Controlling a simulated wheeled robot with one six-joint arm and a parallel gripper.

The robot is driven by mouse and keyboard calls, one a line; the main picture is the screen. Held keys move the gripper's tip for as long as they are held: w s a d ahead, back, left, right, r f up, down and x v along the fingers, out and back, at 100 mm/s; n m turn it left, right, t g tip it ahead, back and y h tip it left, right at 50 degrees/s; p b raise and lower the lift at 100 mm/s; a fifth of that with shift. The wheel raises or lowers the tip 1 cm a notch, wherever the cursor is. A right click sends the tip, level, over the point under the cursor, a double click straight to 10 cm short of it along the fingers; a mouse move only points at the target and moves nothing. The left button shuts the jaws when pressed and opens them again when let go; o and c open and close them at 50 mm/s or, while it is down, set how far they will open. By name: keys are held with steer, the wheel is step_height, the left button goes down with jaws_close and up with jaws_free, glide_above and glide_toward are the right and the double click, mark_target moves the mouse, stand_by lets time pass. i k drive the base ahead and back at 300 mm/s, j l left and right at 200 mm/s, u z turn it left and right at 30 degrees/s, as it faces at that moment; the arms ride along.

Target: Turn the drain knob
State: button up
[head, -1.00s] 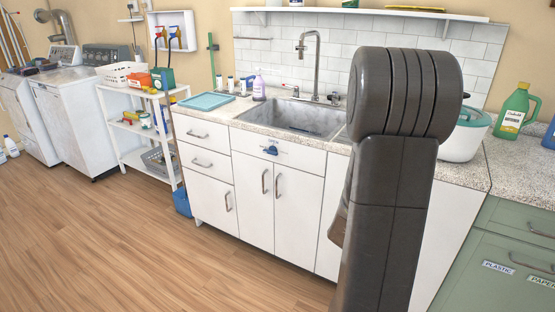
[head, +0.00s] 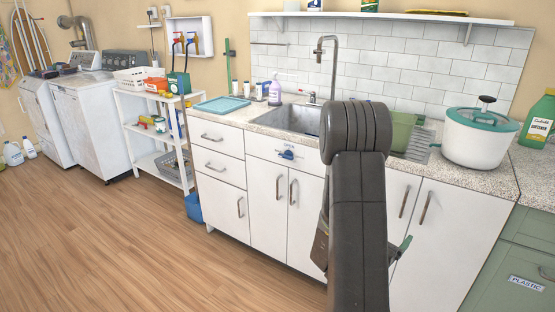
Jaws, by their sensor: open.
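The drain knob (head: 286,154) is a small blue knob on a labelled white panel below the sink (head: 290,118), above two cabinet doors. My arm rises in front of the cabinets, to the right of the knob. My gripper (head: 401,248) is mostly hidden behind my arm; only small parts of it show on either side of the arm. It is open, apart from the knob and lower in the picture. I cannot see anything between its fingers.
A white pot with a teal lid (head: 478,135) and a green dish rack (head: 408,135) stand on the counter at right. A teal mat (head: 222,104) lies at left. A white shelf cart (head: 155,130) stands left of the cabinets. The wooden floor in front is clear.

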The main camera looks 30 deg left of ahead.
mark_target(288, 154)
steer(key=i+j+u, duration=0.1)
steer(key=j, duration=0.35)
steer(key=i+j+u, duration=0.15)
steer(key=j, duration=0.25)
steer(key=i+j+u, duration=0.1)
steer(key=j, duration=0.3)
steer(key=i+j+u, duration=0.1)
steer(key=i+j, duration=0.2)
steer(key=j, duration=0.1)
